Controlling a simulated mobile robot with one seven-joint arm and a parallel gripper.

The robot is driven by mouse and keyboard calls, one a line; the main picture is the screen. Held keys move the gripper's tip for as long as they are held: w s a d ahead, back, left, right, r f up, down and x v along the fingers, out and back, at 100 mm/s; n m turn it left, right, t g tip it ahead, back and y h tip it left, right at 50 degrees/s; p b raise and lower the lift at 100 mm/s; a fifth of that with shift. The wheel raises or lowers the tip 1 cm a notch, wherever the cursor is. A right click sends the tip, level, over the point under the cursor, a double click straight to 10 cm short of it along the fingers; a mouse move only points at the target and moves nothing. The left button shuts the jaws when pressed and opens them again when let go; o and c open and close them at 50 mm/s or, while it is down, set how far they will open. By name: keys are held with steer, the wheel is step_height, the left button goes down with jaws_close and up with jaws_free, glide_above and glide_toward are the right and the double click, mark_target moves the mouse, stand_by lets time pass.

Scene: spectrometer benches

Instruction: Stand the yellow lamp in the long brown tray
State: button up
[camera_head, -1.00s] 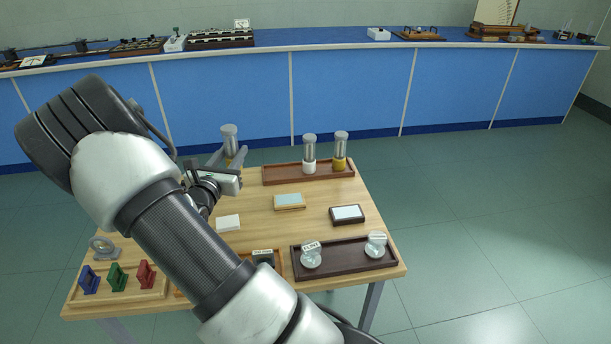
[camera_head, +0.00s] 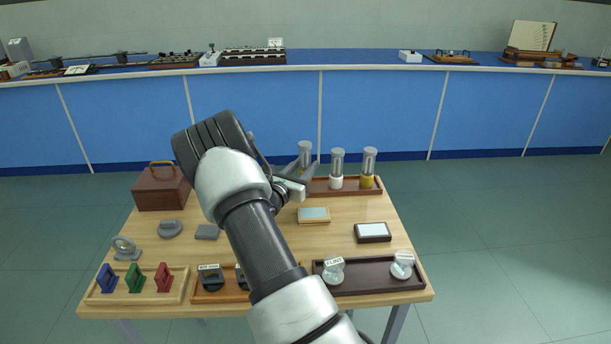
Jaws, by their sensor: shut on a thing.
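My gripper (camera_head: 302,170) is shut on a lamp (camera_head: 305,149) with a clear grey upper part, held upright. Its base is hidden by the fingers, so I cannot tell its colour. The held lamp is by the left end of the long brown tray (camera_head: 347,192) at the back of the table; I cannot tell whether it touches the tray. In that tray stand a lamp with a white base (camera_head: 337,168) and, to its right, a lamp with a yellow base (camera_head: 369,168). Both are upright and apart from my gripper.
A small framed plate (camera_head: 313,215) and a dark-framed plate (camera_head: 373,232) lie mid-table. A dark tray (camera_head: 375,279) with two labelled glass pieces is at the front right. A brown case (camera_head: 162,188) stands back left. A light tray (camera_head: 134,296) holds three coloured holders.

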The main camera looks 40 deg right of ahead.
steer(key=shift+f, duration=1.2)
steer(key=shift+f+b, duration=0.2)
steer(key=shift+b, duration=0.15)
steer(key=o, duration=1.2)
